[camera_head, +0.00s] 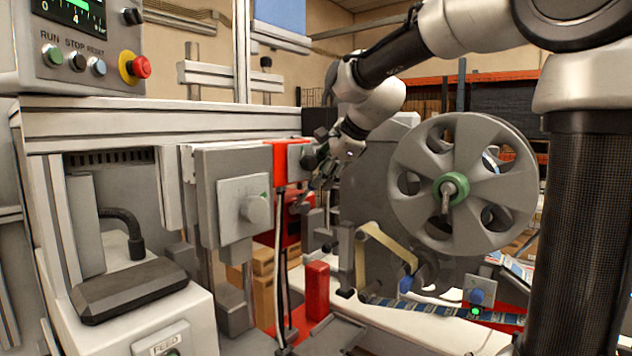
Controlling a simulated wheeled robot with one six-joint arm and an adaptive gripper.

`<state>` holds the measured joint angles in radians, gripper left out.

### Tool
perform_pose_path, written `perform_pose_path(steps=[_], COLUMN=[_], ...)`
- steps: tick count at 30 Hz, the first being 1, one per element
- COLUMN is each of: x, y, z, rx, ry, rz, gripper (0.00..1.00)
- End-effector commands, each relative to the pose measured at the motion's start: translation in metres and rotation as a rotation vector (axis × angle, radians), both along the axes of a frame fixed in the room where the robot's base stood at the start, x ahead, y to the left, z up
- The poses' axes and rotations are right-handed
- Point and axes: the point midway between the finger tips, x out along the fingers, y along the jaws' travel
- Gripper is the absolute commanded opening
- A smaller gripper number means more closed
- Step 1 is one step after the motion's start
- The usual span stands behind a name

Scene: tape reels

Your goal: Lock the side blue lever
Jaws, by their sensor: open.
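My gripper (312,178) is at the end of my arm in the middle of the view. It is open, with its dark fingers near a red and grey bracket on the machine; nothing shows between them. A small blue part (407,284) sits below the large grey reel, by the tan tape arm. A blue knob (477,296) is on a grey block at lower right, above a green light. I cannot tell which of these is the side lever, or its lock state. Both are apart from my gripper, below and to its right.
The large grey reel (432,222) with a green hub stands right of my gripper. A grey box with a knob (241,208) is at left. A red block (317,290) stands below. The control panel (82,48) is at upper left.

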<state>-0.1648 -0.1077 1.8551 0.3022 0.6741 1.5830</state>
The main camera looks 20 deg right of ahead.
Motion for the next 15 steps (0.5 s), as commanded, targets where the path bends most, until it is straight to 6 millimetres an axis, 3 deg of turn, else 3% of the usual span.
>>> perform_pose_path(steps=[6,15], x=[0.019,0.023], y=[0.009,0.011], z=[-0.022,-0.027], rx=[-0.001,-0.001], ry=[0.002,0.0], rz=[0.0,0.001], gripper=[0.46,0.46])
